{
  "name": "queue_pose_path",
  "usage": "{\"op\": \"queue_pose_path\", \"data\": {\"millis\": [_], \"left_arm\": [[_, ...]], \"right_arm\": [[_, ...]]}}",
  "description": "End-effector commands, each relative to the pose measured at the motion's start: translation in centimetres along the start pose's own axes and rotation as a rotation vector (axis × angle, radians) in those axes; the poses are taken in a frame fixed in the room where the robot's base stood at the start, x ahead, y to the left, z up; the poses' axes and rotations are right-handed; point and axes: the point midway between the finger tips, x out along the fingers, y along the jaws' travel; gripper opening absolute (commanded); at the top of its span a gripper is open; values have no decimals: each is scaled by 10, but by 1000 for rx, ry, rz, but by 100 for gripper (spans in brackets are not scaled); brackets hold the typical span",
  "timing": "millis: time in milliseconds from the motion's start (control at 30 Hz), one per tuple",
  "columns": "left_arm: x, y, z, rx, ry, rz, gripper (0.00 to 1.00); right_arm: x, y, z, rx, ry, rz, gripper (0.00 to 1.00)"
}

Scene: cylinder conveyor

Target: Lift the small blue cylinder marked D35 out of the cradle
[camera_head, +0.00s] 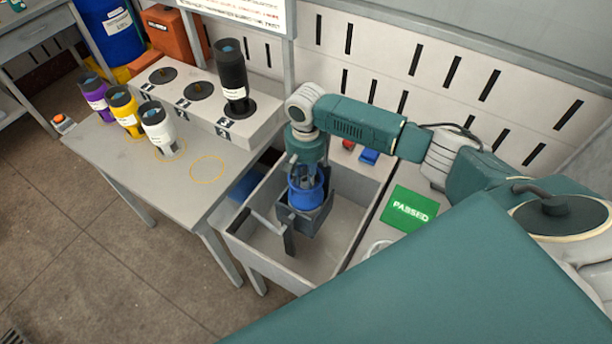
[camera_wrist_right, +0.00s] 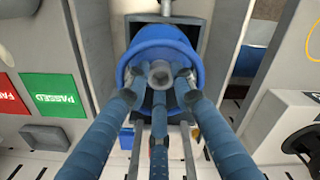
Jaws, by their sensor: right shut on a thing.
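The small blue cylinder (camera_head: 306,193) stands upright in the dark cradle (camera_head: 291,222), inside the grey trough, in the head view. Its D35 mark cannot be read. My right gripper (camera_head: 305,172) comes down on it from above. In the right wrist view the blue cylinder (camera_wrist_right: 160,42) fills the upper middle, and the fingers of my right gripper (camera_wrist_right: 160,85) close on the narrow grey piece at its centre. The cylinder's lower part is hidden by the cradle. My left gripper is not in view.
The grey trough (camera_head: 258,262) has walls around the cradle. A green PASSED pad (camera_head: 408,207) lies to the right. On the table (camera_head: 190,190) at left stand purple (camera_head: 93,92), yellow (camera_head: 123,107) and white (camera_head: 156,125) cylinders. A black cylinder (camera_head: 231,70) stands on the raised block.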

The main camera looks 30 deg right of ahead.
Motion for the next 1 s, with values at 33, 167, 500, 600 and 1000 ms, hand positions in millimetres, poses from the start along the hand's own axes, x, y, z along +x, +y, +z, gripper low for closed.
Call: {"op": "queue_pose_path", "data": {"millis": [33, 167, 500, 600, 1000], "left_arm": [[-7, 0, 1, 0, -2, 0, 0], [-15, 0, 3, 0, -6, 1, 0], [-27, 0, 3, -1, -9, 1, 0], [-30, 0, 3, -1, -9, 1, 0], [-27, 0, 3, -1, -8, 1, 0]], "right_arm": [[-8, -1, -1, 0, 3, -3, 0], [-15, -1, -1, 0, 3, -4, 0], [-34, -1, -2, 0, 4, -4, 0], [-40, -1, -2, 0, 4, -5, 0], [-62, -1, -2, 0, 5, -5, 0]]}}
